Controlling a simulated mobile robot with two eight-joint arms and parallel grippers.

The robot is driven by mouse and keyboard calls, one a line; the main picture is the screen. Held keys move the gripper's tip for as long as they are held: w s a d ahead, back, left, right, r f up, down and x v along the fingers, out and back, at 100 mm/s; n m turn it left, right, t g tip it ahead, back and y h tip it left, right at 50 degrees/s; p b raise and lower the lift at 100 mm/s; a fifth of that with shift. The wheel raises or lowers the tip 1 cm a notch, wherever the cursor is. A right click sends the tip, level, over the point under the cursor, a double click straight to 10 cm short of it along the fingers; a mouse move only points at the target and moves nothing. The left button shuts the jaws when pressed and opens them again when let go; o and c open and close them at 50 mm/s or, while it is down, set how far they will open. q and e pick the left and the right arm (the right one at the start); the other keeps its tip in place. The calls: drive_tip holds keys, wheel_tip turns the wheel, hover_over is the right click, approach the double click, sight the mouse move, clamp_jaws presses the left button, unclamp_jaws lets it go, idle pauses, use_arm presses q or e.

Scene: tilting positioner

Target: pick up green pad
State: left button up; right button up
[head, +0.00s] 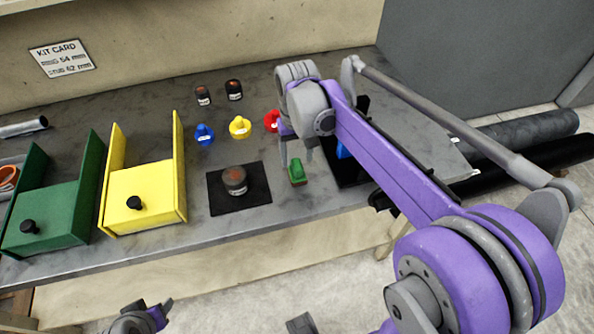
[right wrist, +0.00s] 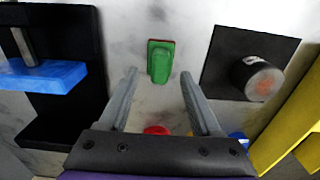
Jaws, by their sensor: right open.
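The green pad (head: 297,172) lies on the grey table between a black mat and a black stand. In the right wrist view the green pad (right wrist: 160,61) is upright in the picture, with a reddish-brown edge, just beyond the fingertips. My right gripper (head: 296,152) is above and just behind the pad in the head view. In the right wrist view its two fingers (right wrist: 159,74) are apart with nothing between the tips. My left gripper (head: 150,312) shows only in part at the bottom edge, off the table; its jaws are unclear.
A black mat (head: 217,199) holds a dark round weight (head: 235,181). A black stand (right wrist: 92,30) with a blue block (right wrist: 45,76) is on the other side. Blue (head: 204,134), yellow (head: 240,127) and red (head: 271,121) knobs stand behind. Yellow (head: 150,183) and green (head: 55,212) bins are left.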

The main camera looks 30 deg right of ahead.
sight(297, 163)
wheel_tip(297, 163, down, 3)
drive_tip(key=shift+s+f, duration=0.1)
drive_tip(key=shift+c, duration=0.3)
clamp_jaws()
